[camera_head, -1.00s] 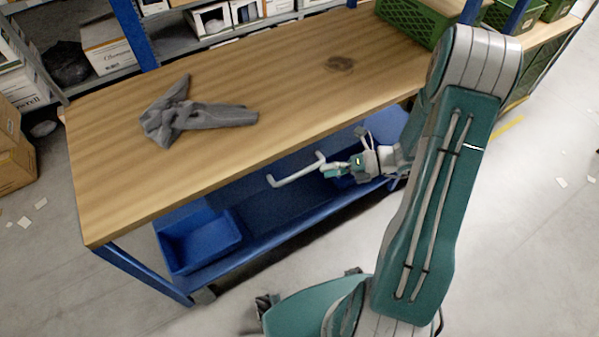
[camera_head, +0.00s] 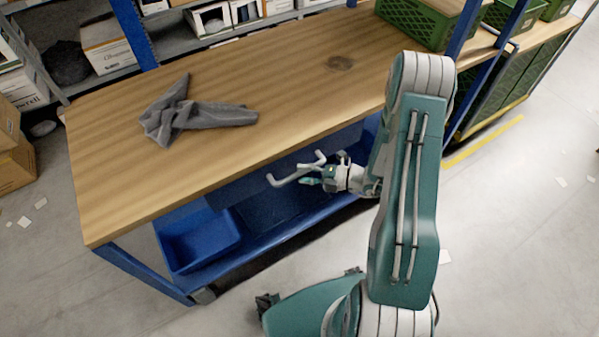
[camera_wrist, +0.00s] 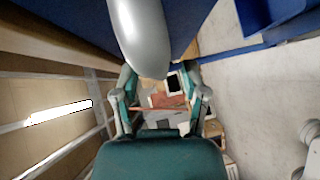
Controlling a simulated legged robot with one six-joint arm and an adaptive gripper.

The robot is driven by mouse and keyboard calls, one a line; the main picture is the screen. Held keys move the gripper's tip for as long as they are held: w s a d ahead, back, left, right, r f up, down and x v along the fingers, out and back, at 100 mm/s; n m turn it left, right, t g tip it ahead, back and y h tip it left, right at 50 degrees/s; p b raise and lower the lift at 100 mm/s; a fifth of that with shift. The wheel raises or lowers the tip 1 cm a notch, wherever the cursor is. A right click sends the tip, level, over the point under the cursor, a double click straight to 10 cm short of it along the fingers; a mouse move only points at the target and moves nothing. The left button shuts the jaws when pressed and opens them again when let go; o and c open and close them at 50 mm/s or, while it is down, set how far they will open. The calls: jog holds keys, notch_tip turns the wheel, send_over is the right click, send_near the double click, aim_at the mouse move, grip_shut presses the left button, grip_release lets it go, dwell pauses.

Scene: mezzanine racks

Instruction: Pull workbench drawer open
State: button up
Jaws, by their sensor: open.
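The workbench (camera_head: 110,195) has a wooden top and a blue frame. A pale grey bar handle (camera_head: 290,178) stands out below its front edge, on the blue drawer front under the top. My gripper (camera_head: 312,174) is at the right part of the handle in the head view. In the wrist view, the handle (camera_wrist: 140,35) is a large rounded grey bar at the top centre, and my open gripper (camera_wrist: 160,95) has one finger on each side of its line. I cannot tell whether the fingers touch it. The drawer front is partly hidden by my arm and the handle.
A grey cloth (camera_head: 185,115) lies on the worktop. A green crate (camera_head: 430,22) stands at the back right. A blue bin (camera_head: 200,240) sits on the lower shelf. Cardboard boxes (camera_head: 15,155) stand at the left.

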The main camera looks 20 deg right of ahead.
jog(key=shift+x, duration=0.75)
grip_shut()
jog(key=shift+s+f, duration=0.1)
jog(key=shift+s, duration=0.05)
